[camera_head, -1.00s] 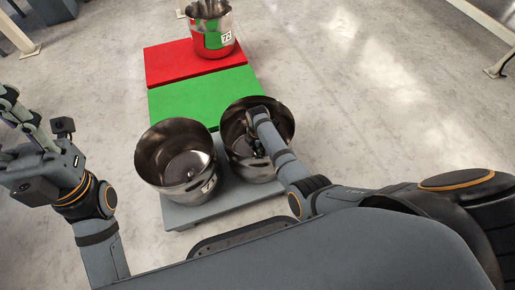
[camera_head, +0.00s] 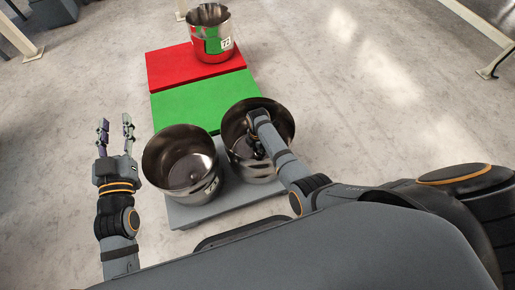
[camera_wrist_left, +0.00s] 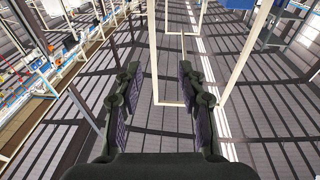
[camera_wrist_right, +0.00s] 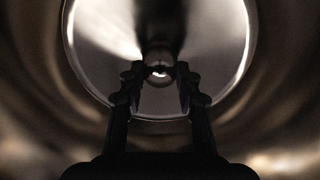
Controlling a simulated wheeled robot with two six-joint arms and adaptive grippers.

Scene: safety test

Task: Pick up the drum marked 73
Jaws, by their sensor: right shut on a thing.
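Three metallic drums show in the head view. One drum (camera_head: 203,55) stands at the back on the red pad and bears a white label; I cannot read its number surely. Two open drums stand side by side on the grey platform: the left drum (camera_head: 160,172) and the right drum (camera_head: 279,150). My right gripper (camera_wrist_right: 158,72) reaches down inside the right drum, its fingers close together around a small central knob (camera_wrist_right: 158,62) at the drum's bottom. My left gripper (camera_head: 115,123) is raised left of the left drum, open and empty, fingers apart in the left wrist view.
The red pad (camera_head: 170,70) and green pad (camera_head: 200,103) lie in line behind the grey platform (camera_head: 190,216). The floor on both sides is mostly clear. A metal frame (camera_head: 480,25) stands at the top right and a dark box (camera_head: 50,12) at the top left.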

